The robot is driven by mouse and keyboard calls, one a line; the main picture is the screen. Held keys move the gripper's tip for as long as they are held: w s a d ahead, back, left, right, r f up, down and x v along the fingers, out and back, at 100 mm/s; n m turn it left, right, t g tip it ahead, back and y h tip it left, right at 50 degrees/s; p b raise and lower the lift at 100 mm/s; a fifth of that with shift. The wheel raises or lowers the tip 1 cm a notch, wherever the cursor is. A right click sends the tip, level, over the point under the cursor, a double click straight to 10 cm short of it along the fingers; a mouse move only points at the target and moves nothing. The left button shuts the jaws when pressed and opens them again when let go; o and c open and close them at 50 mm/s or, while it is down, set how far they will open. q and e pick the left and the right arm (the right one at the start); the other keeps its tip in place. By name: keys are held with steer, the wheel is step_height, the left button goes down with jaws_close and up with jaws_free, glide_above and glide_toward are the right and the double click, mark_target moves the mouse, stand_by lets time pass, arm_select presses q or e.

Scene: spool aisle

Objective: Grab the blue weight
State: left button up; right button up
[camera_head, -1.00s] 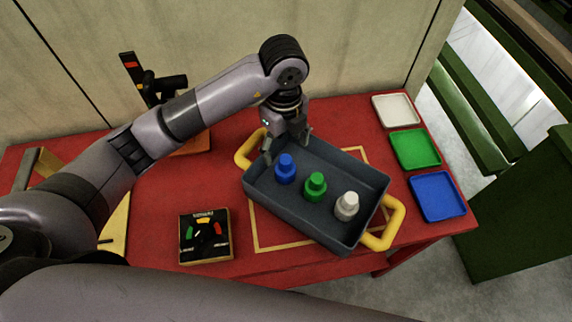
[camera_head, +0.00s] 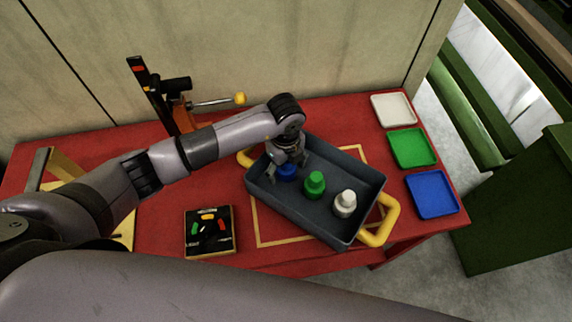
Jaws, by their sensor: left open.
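The blue weight (camera_head: 286,174) stands in the dark grey tray (camera_head: 352,165) at its left end, partly hidden by my left gripper. My left gripper (camera_head: 279,177) is open and has come down over the blue weight, with its fingers inside the tray around or beside it. I cannot tell whether the fingers touch it. A green weight (camera_head: 315,185) stands in the middle of the tray, and a white weight (camera_head: 345,204) stands to its right. My right gripper is not in view.
The tray has yellow handles (camera_head: 381,222) and sits on a red table (camera_head: 300,262). White (camera_head: 393,109), green (camera_head: 412,147) and blue (camera_head: 432,194) shallow trays lie at the right. A black panel (camera_head: 209,232) lies front left.

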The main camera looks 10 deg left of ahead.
arm_select(q)
steer(key=shift+c, duration=0.4)
steer(key=c, duration=1.4)
